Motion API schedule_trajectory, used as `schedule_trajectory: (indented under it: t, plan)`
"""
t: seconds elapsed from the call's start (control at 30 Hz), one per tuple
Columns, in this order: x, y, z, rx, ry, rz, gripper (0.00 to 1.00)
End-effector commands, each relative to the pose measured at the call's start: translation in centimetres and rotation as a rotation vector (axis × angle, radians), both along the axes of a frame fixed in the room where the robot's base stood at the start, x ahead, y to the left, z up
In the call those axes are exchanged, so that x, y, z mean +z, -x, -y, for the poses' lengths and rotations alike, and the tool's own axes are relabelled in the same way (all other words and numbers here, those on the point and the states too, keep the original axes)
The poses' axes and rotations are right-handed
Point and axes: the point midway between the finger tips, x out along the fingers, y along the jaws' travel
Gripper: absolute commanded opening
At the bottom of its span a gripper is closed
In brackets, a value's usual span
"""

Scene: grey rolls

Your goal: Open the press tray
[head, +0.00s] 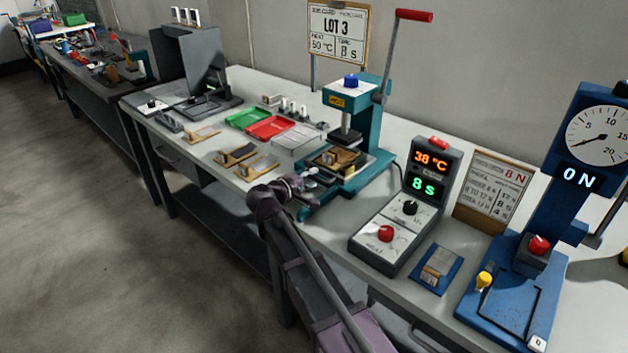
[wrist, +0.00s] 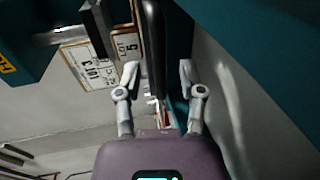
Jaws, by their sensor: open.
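The teal press (head: 365,115) stands on the bench with its red-handled lever (head: 414,15) raised. Its press tray (head: 312,160) lies low under the press head, with a brown fixture (head: 342,156) on it. My gripper (head: 312,182) is at the front of the press, close to the tray. In the wrist view my gripper (wrist: 158,78) is open, and a dark bar (wrist: 153,40) shows between its fingers. I cannot tell whether the bar touches either finger. Teal press parts (wrist: 260,60) fill the right side there. My arm hides part of the front of the press.
Right of the press stand a control box (head: 405,215) reading 38 °C and 8 s, a blue card (head: 436,269) and a blue force gauge stand (head: 510,290). Left are small wooden fixtures (head: 262,168), a green tray (head: 247,118) and a red tray (head: 270,127). A LOT 3 sign (head: 337,32) stands behind.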

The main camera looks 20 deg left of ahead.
Motion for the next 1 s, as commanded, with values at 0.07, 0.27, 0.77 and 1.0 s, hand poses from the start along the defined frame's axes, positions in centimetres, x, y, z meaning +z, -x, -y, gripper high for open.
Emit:
schedule_trajectory:
  t: [0.07, 0.27, 0.77, 1.0]
  plan:
    - [-0.22, -0.66, 0.22, 0.000, 0.000, 0.000, 0.51]
    - [-0.31, -1.24, 0.49, 0.000, 0.000, 0.000, 0.51]
    - [-0.29, -1.22, 0.45, 0.001, 0.001, 0.000, 0.00]
    - [-0.29, -1.16, 0.41, 0.002, 0.001, 0.000, 0.00]
